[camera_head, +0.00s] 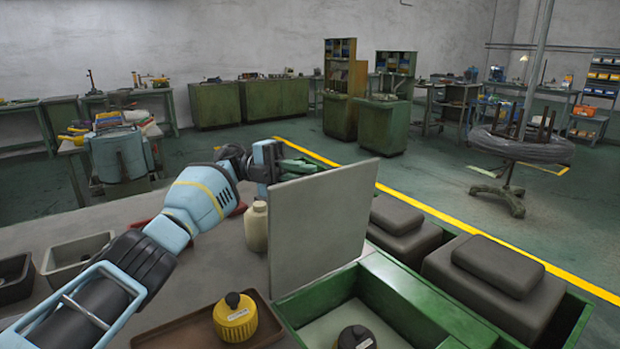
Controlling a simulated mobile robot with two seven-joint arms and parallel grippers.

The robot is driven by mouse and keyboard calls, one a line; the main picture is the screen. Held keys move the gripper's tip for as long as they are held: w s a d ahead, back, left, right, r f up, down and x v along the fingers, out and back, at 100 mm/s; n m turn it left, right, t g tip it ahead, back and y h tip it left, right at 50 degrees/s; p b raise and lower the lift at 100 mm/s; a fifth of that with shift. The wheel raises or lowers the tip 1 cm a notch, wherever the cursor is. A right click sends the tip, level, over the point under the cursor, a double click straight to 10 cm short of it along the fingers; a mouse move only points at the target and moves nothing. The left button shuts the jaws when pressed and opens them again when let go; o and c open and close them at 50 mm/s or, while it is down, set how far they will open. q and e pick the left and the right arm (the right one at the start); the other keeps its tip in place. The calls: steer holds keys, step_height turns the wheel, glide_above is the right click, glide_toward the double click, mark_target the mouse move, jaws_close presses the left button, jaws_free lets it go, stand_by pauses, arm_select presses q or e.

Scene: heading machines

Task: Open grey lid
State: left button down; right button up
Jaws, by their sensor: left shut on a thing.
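The grey lid (328,222) stands raised, nearly upright, along the left edge of an open green box (400,300). My left arm reaches in from the left, and my left gripper (290,170) is at the lid's upper left edge. It is shut on the lid there; the lid hides part of the fingers. Inside the box a dark-capped container (355,338) stands on the pale floor, partly cut off by the frame. My right gripper is not in view.
A cream bottle (257,227) stands just left of the lid, under my left gripper. A yellow container (235,318) sits on a brown tray (180,334) in front. Grey bins (78,258) are at the left. Dark grey blocks (490,285) fill green compartments at the right.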

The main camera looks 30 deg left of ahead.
arm_select(q)
steer(key=shift+r, duration=0.1)
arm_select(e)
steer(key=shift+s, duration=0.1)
arm_select(q)
steer(key=c, duration=1.5)
jaws_free()
steer(key=shift+o, duration=0.2)
